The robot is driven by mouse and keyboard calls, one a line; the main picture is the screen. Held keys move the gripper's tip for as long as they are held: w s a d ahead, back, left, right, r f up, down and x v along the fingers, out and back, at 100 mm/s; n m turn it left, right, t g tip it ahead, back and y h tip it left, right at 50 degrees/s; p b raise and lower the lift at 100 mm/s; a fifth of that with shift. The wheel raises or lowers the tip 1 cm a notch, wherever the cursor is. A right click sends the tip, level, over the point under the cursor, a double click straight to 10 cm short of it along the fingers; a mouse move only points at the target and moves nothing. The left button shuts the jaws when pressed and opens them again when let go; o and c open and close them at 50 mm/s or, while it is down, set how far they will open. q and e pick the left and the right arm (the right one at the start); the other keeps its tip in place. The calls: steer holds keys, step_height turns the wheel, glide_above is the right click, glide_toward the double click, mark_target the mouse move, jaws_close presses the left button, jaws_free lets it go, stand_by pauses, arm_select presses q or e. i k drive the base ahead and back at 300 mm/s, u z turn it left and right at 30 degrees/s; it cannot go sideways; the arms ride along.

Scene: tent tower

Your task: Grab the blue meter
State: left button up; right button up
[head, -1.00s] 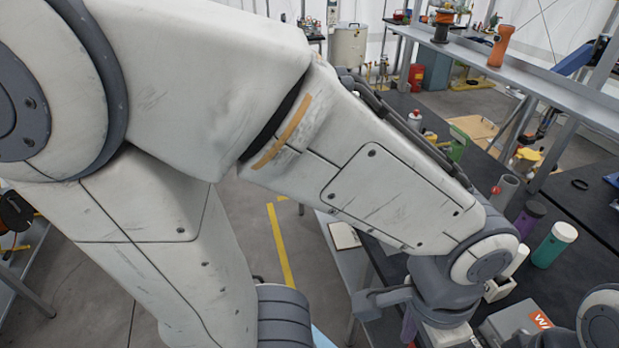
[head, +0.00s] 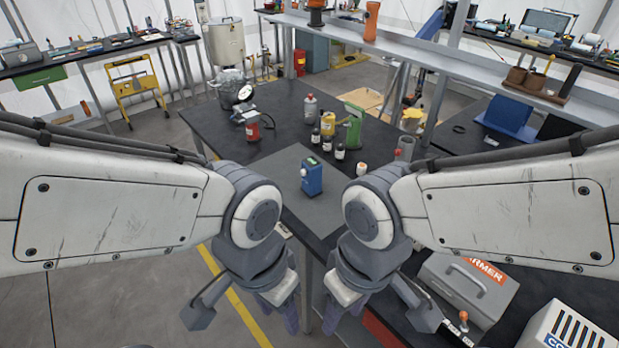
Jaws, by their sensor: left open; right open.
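The blue meter (head: 311,178), with a small green patch on top, stands upright on a grey mat (head: 290,196) near the near corner of the black table. Both my grippers hang lower in the picture, nearer to me than the meter and apart from it. My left gripper (head: 279,312) is left of the picture's middle, open and empty. My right gripper (head: 344,312) is just right of the middle, open and empty. Their fingertips point down and are partly hidden by the wrists and the bottom of the frame.
Several small dark bottles (head: 328,126) and a green device (head: 354,126) stand behind the meter. The mat around the meter is mostly clear.

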mark_target(311, 183)
steer(key=u, duration=0.4)
steer(key=k, duration=0.55)
steer(key=u, duration=1.1)
steer(key=i, duration=1.15)
steer(key=z, duration=0.4)
steer(key=i, duration=0.75)
steer(key=z, duration=1.1)
steer(key=i, duration=0.5)
steer(key=z, duration=0.5)
